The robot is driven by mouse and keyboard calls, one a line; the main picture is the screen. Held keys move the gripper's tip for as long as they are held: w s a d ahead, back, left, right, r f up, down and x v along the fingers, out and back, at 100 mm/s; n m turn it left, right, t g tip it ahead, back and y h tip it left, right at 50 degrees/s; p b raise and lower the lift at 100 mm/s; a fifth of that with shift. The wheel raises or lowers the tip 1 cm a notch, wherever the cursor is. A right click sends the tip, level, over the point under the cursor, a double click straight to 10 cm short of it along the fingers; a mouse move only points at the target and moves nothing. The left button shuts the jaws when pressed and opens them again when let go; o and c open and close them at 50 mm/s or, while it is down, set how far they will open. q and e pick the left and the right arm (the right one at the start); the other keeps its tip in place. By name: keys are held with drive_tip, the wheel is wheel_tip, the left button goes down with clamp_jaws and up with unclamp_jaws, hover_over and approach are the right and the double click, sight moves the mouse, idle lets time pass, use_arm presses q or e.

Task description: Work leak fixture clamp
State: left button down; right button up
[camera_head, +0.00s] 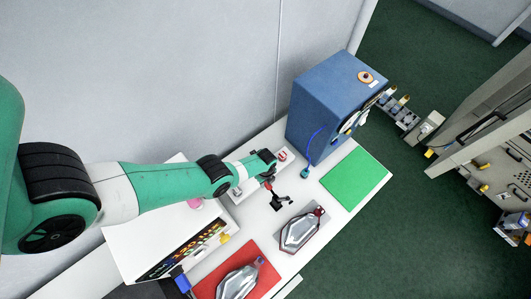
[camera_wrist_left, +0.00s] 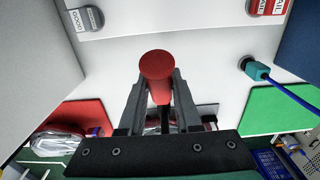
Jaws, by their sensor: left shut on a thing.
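My left gripper (camera_head: 268,183) reaches over the white table and is shut on the red clamp handle (camera_wrist_left: 157,65), which shows between its dark fingers in the left wrist view. The black clamp body (camera_head: 280,201) stands beside a tail lamp (camera_head: 299,231) on its grey fixture. The clamp's lower parts are mostly hidden behind the fingers in the wrist view, so I cannot tell whether its pad touches the lamp. A second tail lamp (camera_head: 238,281) lies on a red mat (camera_head: 266,275). My right gripper is not in view.
A blue tester box (camera_head: 325,95) stands at the back, with a blue cable and a teal connector (camera_head: 304,174). A bare green mat (camera_head: 356,178) lies at the right. Labelled GOOD (camera_wrist_left: 86,20) and red (camera_wrist_left: 268,7) buttons sit beyond the gripper. A printed panel (camera_head: 185,252) stands at the left.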

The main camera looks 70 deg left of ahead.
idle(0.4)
use_arm(q)
drive_tip(key=shift+d+r+y+p, duration=0.3)
drive_tip(key=shift+r+y+p, duration=0.05)
drive_tip(key=shift+y, duration=0.15)
drive_tip(key=shift+w+d+r+g+y, duration=0.1)
drive_tip(key=shift+d+r+g+y, duration=0.1)
drive_tip(key=shift+g+y, duration=0.1)
drive_tip(key=shift+w+d+r+g+y, duration=0.25)
drive_tip(key=shift+d+g+y, duration=0.1)
drive_tip(key=shift+y, duration=0.55)
drive_tip(key=shift+d+r+y+b, duration=0.1)
drive_tip(key=shift+r+y+b, duration=0.15)
drive_tip(key=shift+y+b, duration=0.1)
drive_tip(key=c, duration=0.6)
unclamp_jaws()
